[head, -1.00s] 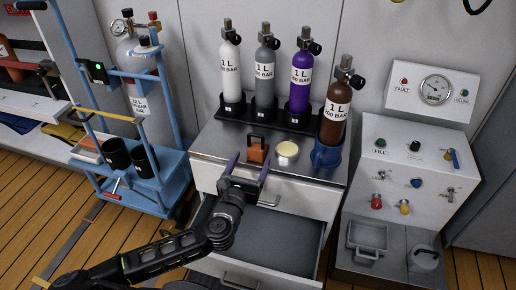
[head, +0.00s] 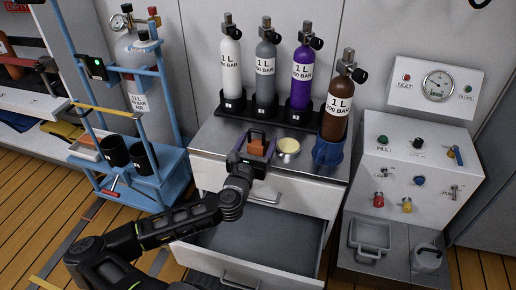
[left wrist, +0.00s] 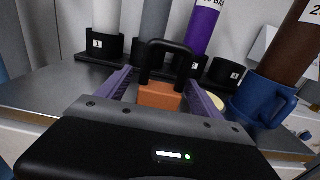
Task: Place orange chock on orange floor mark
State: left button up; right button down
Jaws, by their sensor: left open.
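The orange chock (head: 256,147) with its black handle stands upright on the metal cabinet top. It also shows in the left wrist view (left wrist: 160,96), between the two purple fingers. My left gripper (head: 252,155) is open, its fingers on either side of the chock; I cannot tell whether they touch it. My right gripper is not in view.
Several small cylinders (head: 266,75) stand in a black rack behind the chock. A pale yellow round tin (head: 289,146) and a blue holder (head: 328,152) are to its right. An open drawer (head: 255,245) juts out below. The blue trolley (head: 150,185) stands left.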

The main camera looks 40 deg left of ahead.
pick_arm(q)
jog(key=shift+w+a, duration=0.1)
jog(key=shift+w, duration=0.1)
jog(key=shift+c, duration=0.3)
grip_shut()
dwell(0.8)
